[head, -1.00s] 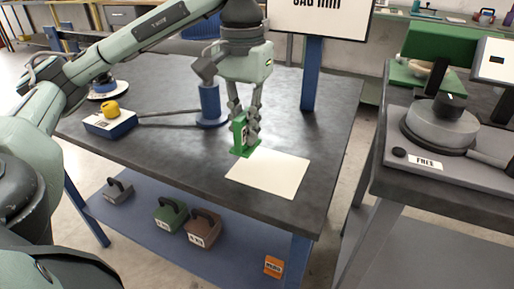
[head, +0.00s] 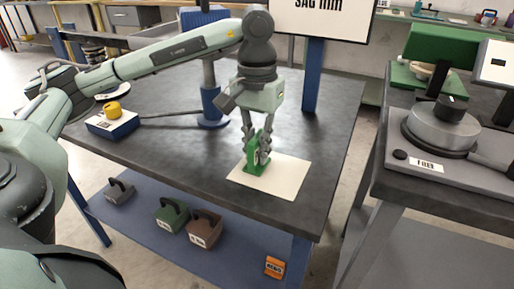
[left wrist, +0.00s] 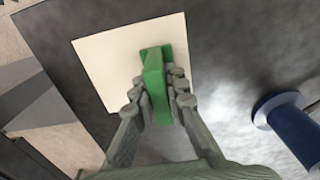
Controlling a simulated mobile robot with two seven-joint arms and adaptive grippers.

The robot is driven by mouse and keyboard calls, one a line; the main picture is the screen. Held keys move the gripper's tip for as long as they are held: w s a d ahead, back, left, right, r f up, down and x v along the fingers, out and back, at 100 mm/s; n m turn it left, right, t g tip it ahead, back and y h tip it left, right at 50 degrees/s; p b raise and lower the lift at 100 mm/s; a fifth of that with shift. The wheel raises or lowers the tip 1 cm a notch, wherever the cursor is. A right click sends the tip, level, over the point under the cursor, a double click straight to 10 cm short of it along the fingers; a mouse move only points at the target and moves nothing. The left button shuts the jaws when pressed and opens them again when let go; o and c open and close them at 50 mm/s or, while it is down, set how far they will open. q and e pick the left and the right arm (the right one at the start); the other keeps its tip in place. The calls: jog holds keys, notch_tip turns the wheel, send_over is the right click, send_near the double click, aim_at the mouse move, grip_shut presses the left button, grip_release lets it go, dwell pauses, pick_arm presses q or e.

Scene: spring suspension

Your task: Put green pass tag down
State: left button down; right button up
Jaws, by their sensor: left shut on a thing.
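The green pass tag (head: 254,167) stands upright on its base at the white sheet (head: 290,177) on the dark table, over the sheet's left part. My left gripper (head: 259,152) is shut on it from above. In the left wrist view the green pass tag (left wrist: 155,80) sits between the two fingers of my left gripper (left wrist: 158,90), over the white sheet (left wrist: 100,62). I cannot tell whether its base touches the sheet. My right gripper is not in view.
A blue post (head: 312,75) with a sign stands behind the sheet. A blue box with a yellow knob (head: 112,120) is at the table's left. Several handled weights lie on the lower shelf (head: 150,228). The table right of the sheet is clear.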

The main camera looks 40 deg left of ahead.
aim_at(257, 136)
pick_arm(q)
jog(key=c, duration=1.7)
grip_release()
jog(key=shift+o, duration=0.8)
notch_tip(257, 136, up, 2)
jog(key=shift+r, duration=0.15)
notch_tip(257, 136, up, 4)
jog(key=shift+r+p, duration=0.1)
jog(key=shift+p, duration=0.25)
notch_tip(257, 136, up, 4)
jog(key=shift+p, duration=0.8)
jog(key=shift+r, duration=0.6)
jog(key=shift+r+p, duration=0.3)
jog(key=shift+p, duration=0.05)
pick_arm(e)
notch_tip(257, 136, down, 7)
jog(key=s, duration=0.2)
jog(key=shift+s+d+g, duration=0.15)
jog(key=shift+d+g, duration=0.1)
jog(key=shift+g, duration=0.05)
